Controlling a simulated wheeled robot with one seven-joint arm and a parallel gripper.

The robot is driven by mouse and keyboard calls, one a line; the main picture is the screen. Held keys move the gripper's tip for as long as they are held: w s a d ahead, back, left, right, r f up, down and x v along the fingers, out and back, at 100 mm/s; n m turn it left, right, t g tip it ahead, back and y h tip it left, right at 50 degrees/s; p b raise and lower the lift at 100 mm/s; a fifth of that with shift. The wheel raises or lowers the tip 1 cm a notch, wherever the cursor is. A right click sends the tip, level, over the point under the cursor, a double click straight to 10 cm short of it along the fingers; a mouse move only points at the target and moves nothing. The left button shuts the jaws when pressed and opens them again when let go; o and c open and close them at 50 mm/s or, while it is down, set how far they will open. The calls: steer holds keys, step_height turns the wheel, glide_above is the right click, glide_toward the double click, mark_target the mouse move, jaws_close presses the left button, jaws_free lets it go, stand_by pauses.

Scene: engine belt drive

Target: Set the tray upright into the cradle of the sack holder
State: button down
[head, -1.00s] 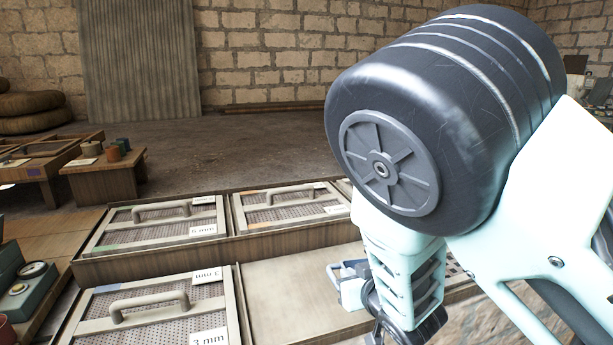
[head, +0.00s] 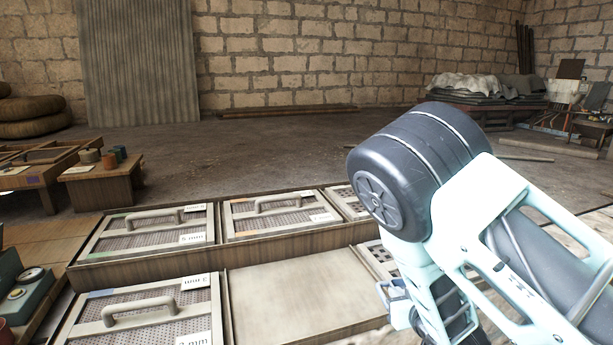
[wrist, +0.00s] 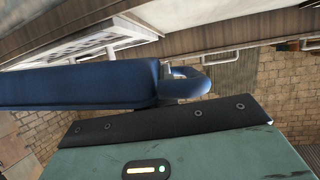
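Several flat sieve trays with pale frames, perforated mesh and bar handles lie in a wooden rack. One is at the front left (head: 150,312), with others at the back left (head: 150,232) and back middle (head: 280,215). I cannot tell which tray the task means. No sack holder cradle can be made out. My gripper (head: 397,300) hangs low at the right, beside the rack's bare front compartment, partly hidden by my arm. In the wrist view, a blue bar and a curved blue loop (wrist: 190,82) lie beyond my green palm. Its opening is unclear and no tray shows in it.
The rack's front middle compartment (head: 300,300) looks bare. A low table with small pots (head: 105,185) stands at the left. A pile draped with grey cloth (head: 487,88) lies at the back right. The floor behind the rack is mostly clear.

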steer(key=s+d+p, duration=0.1)
steer(key=d, duration=0.2)
steer(key=d+f+m+h+p, duration=0.1)
steer(key=d, duration=0.3)
steer(key=s+d+f+m+h+p, duration=0.1)
steer(key=d, duration=0.3)
steer(key=shift+s+d, duration=0.1)
steer(key=shift+s, duration=0.2)
steer(key=v, duration=0.5)
steer(key=shift+d, duration=0.25)
steer(key=shift+a, duration=0.1)
